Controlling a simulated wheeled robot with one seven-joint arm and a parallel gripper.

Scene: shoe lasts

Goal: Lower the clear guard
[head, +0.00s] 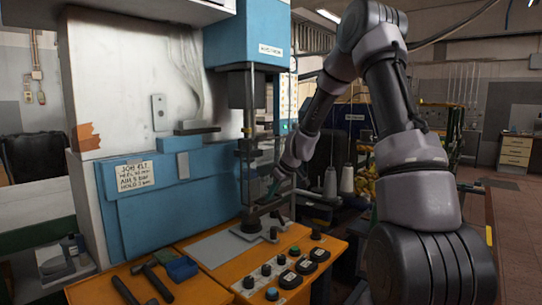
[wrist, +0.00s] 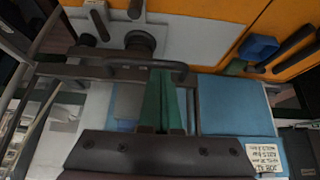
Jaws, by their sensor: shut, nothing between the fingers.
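The clear guard is hard to make out against the blue press. A dark bar with a handle (head: 268,206), which looks like its rail, crosses in front of the press column above the base plate. The bar also shows in the wrist view (wrist: 105,72). I cannot trace the clear panel's edges. My gripper (head: 271,190) is at the bar. In the wrist view its green fingers (wrist: 163,75) are together and empty, with the tips overlapping the handle. I cannot tell whether they touch it.
The blue press (head: 246,35) stands at centre left over an orange console (head: 230,283) with several buttons. Thread cones (head: 347,178) stand behind my arm.

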